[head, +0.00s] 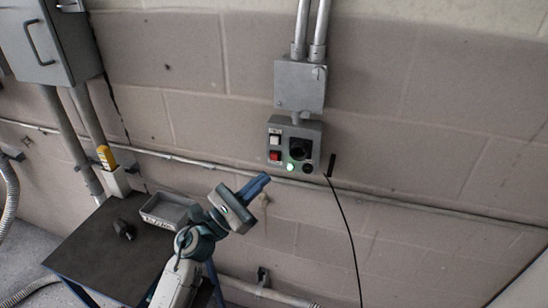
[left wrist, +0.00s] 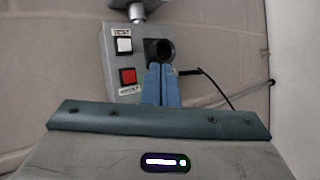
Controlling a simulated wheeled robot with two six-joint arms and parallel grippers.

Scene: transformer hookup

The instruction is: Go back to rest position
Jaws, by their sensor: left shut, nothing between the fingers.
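My left gripper (head: 262,182) is shut and empty, its blue fingers pointing up and right toward the wall, below and left of the control box. In the left wrist view the shut blue fingers (left wrist: 160,84) cover the lower part of the box, just under the socket (left wrist: 159,50). The red button also shows there (left wrist: 128,76). My right gripper is not in view.
A dark table (head: 95,250) at lower left carries a grey tray (head: 168,209) and a small black object (head: 124,229). A yellow device (head: 106,157) stands behind it. A black cable (head: 346,225) hangs right of the box. Conduit runs along the wall. The lower right is open.

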